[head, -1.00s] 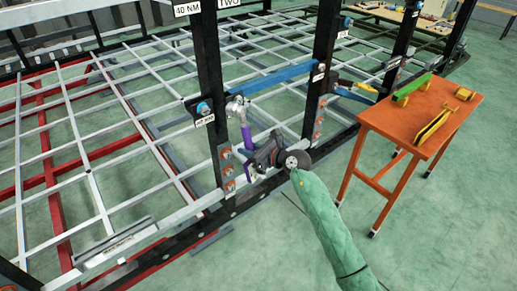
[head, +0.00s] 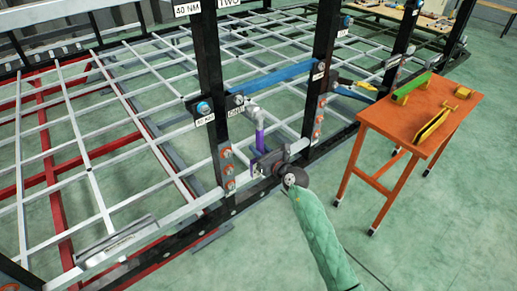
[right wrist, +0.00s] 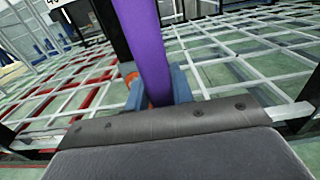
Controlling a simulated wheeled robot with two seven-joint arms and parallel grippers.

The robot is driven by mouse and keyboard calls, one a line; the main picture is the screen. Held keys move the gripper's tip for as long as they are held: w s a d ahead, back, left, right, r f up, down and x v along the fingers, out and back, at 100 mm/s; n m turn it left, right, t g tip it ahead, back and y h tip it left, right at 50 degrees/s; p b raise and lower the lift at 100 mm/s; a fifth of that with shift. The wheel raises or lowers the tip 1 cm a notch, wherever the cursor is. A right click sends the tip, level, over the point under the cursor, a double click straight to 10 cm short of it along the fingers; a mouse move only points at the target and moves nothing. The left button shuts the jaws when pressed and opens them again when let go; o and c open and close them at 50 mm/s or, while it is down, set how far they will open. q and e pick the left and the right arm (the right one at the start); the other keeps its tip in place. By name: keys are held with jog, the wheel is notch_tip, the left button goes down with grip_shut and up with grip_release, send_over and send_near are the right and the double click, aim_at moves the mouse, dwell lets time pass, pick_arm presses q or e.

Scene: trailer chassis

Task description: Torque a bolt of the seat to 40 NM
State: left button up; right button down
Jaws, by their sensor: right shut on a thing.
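My right gripper (head: 266,163) is shut on the purple handle of a wrench (head: 260,138), which stands roughly upright. Its grey head (head: 250,112) is beside the black post, at the left end of the blue bar. In the right wrist view the purple handle (right wrist: 146,45) rises between the blue fingers (right wrist: 158,88); its head is out of that view. A bolt (head: 239,99) at the bar's left end and a blue bolt (head: 204,108) on the post are near the head. I cannot tell whether the head touches a bolt. My left gripper is not in view.
A "40 NM" label (head: 187,9) is on the post's top. The black lower rail (head: 250,200) runs close to my gripper. An orange table (head: 425,115) with green and yellow tools stands right. Floor between is clear.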

jog(key=shift+r, duration=0.15)
jog(key=shift+w+a, duration=0.35)
jog(key=shift+w, duration=0.1)
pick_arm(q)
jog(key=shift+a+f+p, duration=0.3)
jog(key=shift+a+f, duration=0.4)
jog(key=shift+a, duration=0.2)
pick_arm(e)
jog(key=x, duration=0.5)
jog(key=shift+w+a, duration=0.15)
jog(key=shift+w, duration=0.05)
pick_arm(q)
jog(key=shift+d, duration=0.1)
